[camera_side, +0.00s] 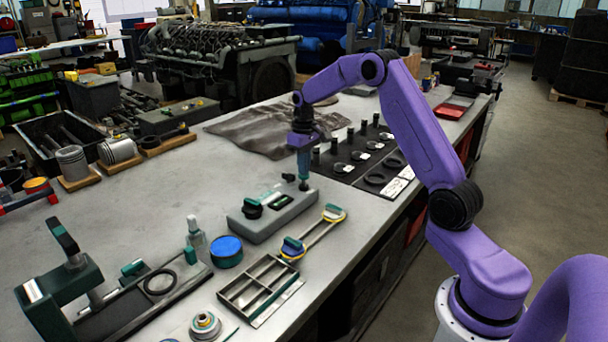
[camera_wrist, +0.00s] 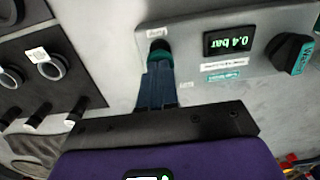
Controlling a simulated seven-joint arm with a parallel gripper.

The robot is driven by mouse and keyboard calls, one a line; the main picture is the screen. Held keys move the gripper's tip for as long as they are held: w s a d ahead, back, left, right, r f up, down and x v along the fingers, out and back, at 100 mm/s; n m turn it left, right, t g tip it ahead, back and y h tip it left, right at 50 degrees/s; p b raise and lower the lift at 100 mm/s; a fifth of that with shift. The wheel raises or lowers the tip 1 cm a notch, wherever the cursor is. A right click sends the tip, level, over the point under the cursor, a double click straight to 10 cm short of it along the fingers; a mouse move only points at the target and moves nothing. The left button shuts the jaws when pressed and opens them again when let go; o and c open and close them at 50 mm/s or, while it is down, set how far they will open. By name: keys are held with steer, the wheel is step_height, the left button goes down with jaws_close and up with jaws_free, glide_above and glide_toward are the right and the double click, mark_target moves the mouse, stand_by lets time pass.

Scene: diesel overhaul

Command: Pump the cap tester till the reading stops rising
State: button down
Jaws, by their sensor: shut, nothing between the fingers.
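The cap tester (camera_side: 262,226) is a grey box on the bench in the side view. It has a dark knob with a green grip (camera_side: 252,208) at its left end and a small display in the middle. In the wrist view the display (camera_wrist: 228,42) reads 0.4 bar, upside down, with the knob (camera_wrist: 292,54) beside it. The pump button (camera_wrist: 157,48), dark with a green collar, is at the tester's other end. My gripper (camera_side: 304,178) points down over that end, fingers shut and empty. The fingertips (camera_wrist: 158,68) are at the button; I cannot tell whether they touch it.
A dark board with rings and black pegs (camera_side: 365,160) lies just behind the tester. A blue-topped tin (camera_side: 226,252) and a bottle (camera_side: 196,238) stand left.

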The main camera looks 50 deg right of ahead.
steer(key=shift+f, duration=1.35)
steer(key=shift+r, duration=1.95)
steer(key=shift+f, duration=0.1)
